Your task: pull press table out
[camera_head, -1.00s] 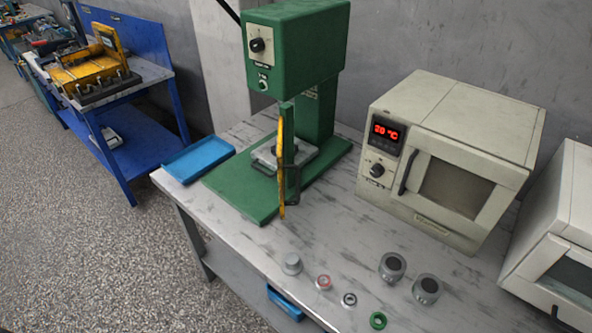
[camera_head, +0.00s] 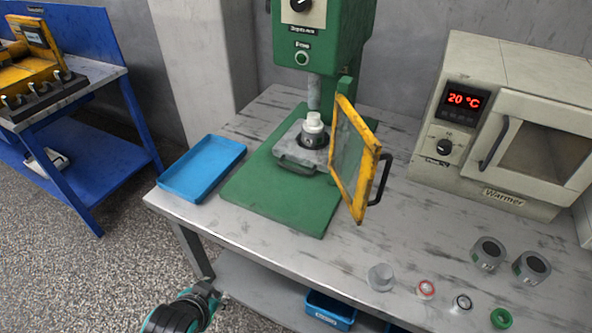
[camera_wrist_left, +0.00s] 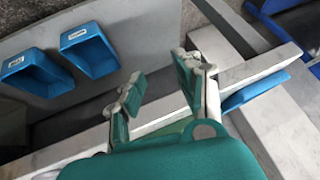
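The press table (camera_head: 287,152) is a small grey metal plate with a dark front handle (camera_head: 297,167). It sits on the green base (camera_head: 275,202) of the green press (camera_head: 325,35), under the ram. A dark part with a white top (camera_head: 313,125) stands upright on it. The yellow-framed guard door (camera_head: 364,180) stands swung open to the right of the plate. My left gripper (camera_head: 207,292) is low at the front edge of the bench, well apart from the press table. In the left wrist view (camera_wrist_left: 160,82) its fingers are spread with nothing between them. My right gripper is not in view.
A blue tray (camera_head: 202,168) lies left of the press. A warmer (camera_head: 500,120) stands at the right. Several small parts, including a green ring (camera_head: 501,318), lie at the bench's front right. A blue bin (camera_head: 330,310) is below. The bench front left of the guard is clear.

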